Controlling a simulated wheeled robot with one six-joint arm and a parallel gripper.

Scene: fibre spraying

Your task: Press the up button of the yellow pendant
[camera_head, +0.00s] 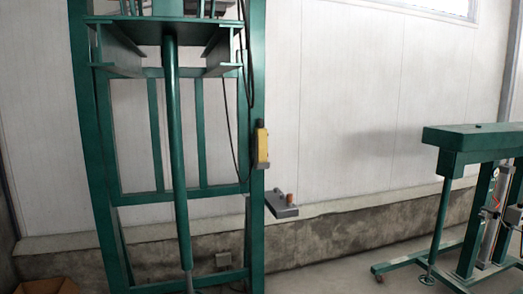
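The yellow pendant (262,146) hangs on the right post of a green steel frame in the head view, near the picture's middle. It is a tall, narrow yellow box with a dark top and a greyish lower end. Its buttons are too small to tell apart, so I cannot make out the up button. My gripper is not in this view.
The green lift frame (257,220) stands at left with a thick vertical cylinder (175,140). A grey bracket (282,205) with a brownish knob juts out below the pendant. A green stand (470,135) is at right. Floor between them looks clear.

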